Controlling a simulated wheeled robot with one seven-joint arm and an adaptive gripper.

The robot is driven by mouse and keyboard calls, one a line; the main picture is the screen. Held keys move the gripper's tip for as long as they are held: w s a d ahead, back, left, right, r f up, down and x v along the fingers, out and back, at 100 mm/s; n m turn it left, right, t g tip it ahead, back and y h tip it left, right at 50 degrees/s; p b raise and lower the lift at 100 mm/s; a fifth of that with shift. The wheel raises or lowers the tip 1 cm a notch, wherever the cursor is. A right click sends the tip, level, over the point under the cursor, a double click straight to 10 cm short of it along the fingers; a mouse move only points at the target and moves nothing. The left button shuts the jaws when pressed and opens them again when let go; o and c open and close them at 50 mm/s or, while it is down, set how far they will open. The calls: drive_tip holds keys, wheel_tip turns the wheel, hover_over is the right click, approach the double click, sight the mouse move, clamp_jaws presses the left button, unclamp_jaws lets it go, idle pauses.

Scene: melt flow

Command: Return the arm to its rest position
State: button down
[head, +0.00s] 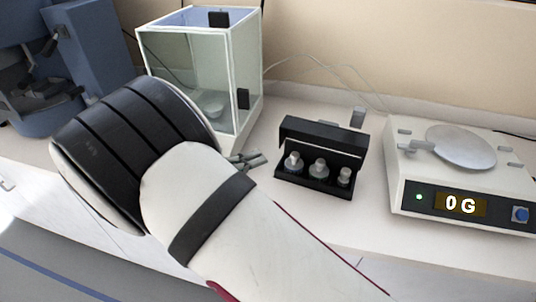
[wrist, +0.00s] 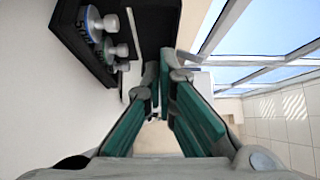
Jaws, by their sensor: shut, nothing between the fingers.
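My gripper (wrist: 160,68) is shut and empty in the wrist view, with its fingertips close together and green pads along the fingers. In the head view a small part of my gripper (head: 250,160) shows past my arm, between the glass case and the weight box; the rest is hidden by the arm. My white and black arm crosses the left and lower middle of the head view, above the bench.
An open black box (head: 320,160) holds three metal weights; it also shows in the wrist view (wrist: 75,45). A balance (head: 455,165) reading "0 G" stands right. A glass-walled case (head: 185,60) stands behind my arm. Bench front between box and balance is clear.

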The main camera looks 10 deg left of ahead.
drive_tip(key=shift+s+a, duration=0.2)
drive_tip(key=shift+a, duration=0.05)
idle(0.3)
drive_tip(key=s+d+r+m+g+y, duration=0.15)
drive_tip(key=d+r+m+g, duration=0.25)
drive_tip(key=d+m, duration=0.4)
drive_tip(key=s+d+r+m+g+y, duration=0.1)
drive_tip(key=d+r+m+g+y, duration=0.1)
drive_tip(key=d+r+m+g, duration=0.5)
drive_tip(key=s+d+r+m+y, duration=0.1)
drive_tip(key=s+d+m+y, duration=0.1)
drive_tip(key=d+m, duration=0.65)
drive_tip(key=s+d+r+m+t+y, duration=0.1)
drive_tip(key=s+d+m+y, duration=0.3)
drive_tip(key=s+m, duration=0.4)
drive_tip(key=s+d+r+m+t+y, duration=0.2)
drive_tip(key=s+d+m, duration=0.4)
drive_tip(key=s+m, duration=0.3)
drive_tip(key=shift+r+m+y, duration=0.75)
drive_tip(key=shift+m+y, duration=0.3)
drive_tip(key=shift+m, duration=0.8)
drive_tip(key=c, duration=2.4)
unclamp_jaws()
